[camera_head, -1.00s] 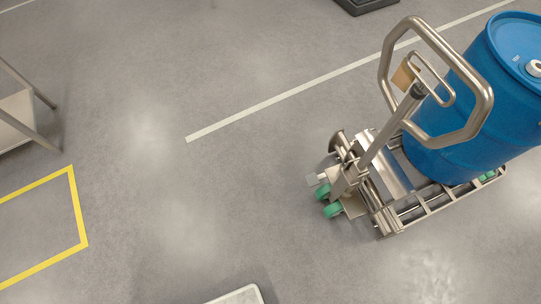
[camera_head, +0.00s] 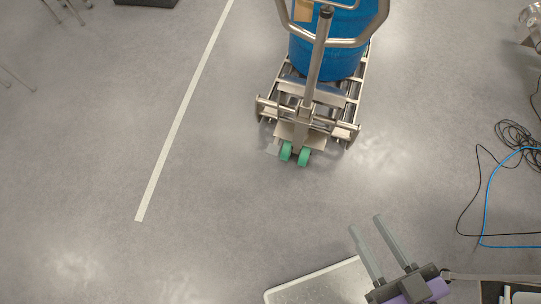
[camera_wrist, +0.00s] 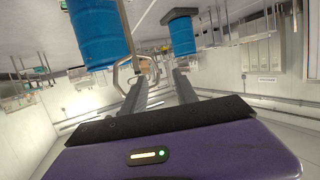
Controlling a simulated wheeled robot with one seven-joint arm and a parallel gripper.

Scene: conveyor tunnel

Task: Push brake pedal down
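A steel drum trolley (camera_head: 351,103) stands at the upper middle of the head view, its handle end and green wheels (camera_head: 303,157) facing me. A blue drum (camera_head: 334,62) stands on it. A small pale part (camera_head: 272,149) shows left of the wheels at floor height; I cannot tell if it is the brake pedal, or its position. My gripper (camera_head: 365,223) is at the lower right, on my side of the trolley and apart from it. Its two grey fingers are spread and empty. In the tilted wrist view, my gripper (camera_wrist: 160,76) points towards the trolley handle (camera_wrist: 120,74).
Black and blue cables (camera_head: 487,190) lie on the floor at the right. A white floor line (camera_head: 183,115) runs left of the trolley. A dark low object (camera_head: 146,2) sits at the top left.

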